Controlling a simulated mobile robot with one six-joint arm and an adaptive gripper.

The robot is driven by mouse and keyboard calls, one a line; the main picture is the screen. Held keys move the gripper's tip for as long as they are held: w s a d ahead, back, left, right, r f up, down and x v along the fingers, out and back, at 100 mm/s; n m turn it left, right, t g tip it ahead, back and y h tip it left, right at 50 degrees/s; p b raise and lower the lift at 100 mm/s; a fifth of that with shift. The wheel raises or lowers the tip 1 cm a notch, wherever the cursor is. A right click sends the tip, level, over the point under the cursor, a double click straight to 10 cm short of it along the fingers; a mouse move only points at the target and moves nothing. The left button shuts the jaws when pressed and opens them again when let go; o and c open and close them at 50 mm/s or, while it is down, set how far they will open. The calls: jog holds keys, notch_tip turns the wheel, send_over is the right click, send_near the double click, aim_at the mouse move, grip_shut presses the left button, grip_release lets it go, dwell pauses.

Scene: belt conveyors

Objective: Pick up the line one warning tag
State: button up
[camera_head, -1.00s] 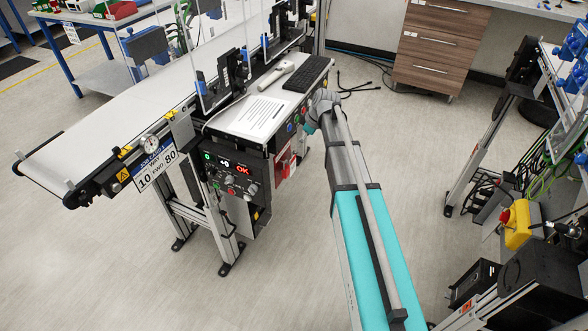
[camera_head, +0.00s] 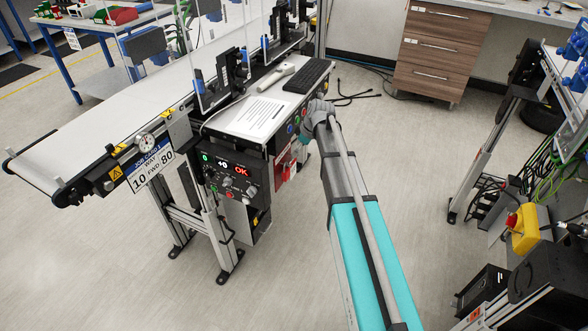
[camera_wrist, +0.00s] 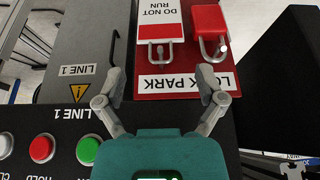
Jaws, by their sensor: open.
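The warning tag (camera_wrist: 160,18), a white and red card reading "DO NOT RUN", hangs on the red "LOCK PARK" board (camera_wrist: 168,83) in the wrist view. It appears upside down, its upper part cut off by the frame edge, with a metal hook or shackle at its lower end. A red padlock (camera_wrist: 209,20) hangs to its right. My gripper (camera_wrist: 166,75) is open and empty, its fingers spread either side of the tag's lower end, with no contact visible. In the head view the board (camera_head: 285,170) is small and partly hidden by my arm.
Open floor (camera_head: 430,200) lies to the right.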

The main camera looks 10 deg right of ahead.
aim_at(293, 165)
jog(key=shift+f, duration=0.1)
jog(key=shift+b+x, duration=2.45)
jog(key=shift+x, duration=0.1)
jog(key=shift+s, duration=0.15)
jog(key=shift+c, duration=0.2)
jog(key=c, duration=0.4)
